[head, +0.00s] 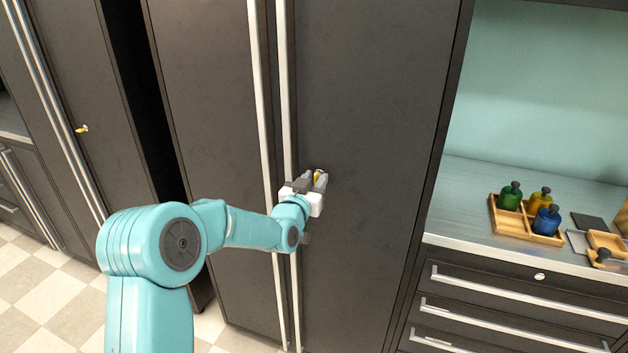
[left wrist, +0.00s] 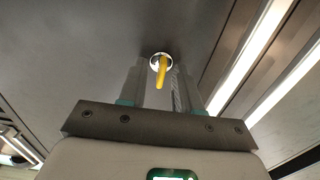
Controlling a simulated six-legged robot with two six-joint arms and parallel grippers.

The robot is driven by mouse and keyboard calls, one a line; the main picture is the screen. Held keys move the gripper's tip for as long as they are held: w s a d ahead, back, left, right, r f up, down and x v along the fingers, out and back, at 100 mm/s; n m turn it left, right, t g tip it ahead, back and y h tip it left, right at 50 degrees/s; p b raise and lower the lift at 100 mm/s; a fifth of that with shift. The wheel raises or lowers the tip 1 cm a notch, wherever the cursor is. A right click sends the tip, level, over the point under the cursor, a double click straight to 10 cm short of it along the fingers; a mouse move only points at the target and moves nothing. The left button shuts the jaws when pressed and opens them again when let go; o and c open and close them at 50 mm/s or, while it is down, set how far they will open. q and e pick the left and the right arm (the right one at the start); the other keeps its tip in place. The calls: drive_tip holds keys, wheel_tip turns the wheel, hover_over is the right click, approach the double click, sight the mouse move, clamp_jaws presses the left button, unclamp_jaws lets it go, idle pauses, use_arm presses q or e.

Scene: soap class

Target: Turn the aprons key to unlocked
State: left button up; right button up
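A yellow key (head: 317,176) sits in a round silver lock on the dark door of the tall cabinet. In the left wrist view the key (left wrist: 161,72) points mostly downward, slightly tilted, from the lock. My left gripper (head: 313,182) is at the door by this key. Its two fingers stand on either side of the key, with a gap visible, so it looks open around it. The fingers partly hide the key in the head view. No label shows which key this is. My right gripper is out of view.
Long vertical handles (head: 284,110) run just left of the lock. Another yellow key (head: 82,129) is in a cabinet door at far left. At right, a wooden tray (head: 540,237) with green, yellow and blue bottles stands on a counter above drawers (head: 510,295).

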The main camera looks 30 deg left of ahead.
use_arm(q)
clamp_jaws()
drive_tip(key=shift+r, duration=0.1)
idle(1.2)
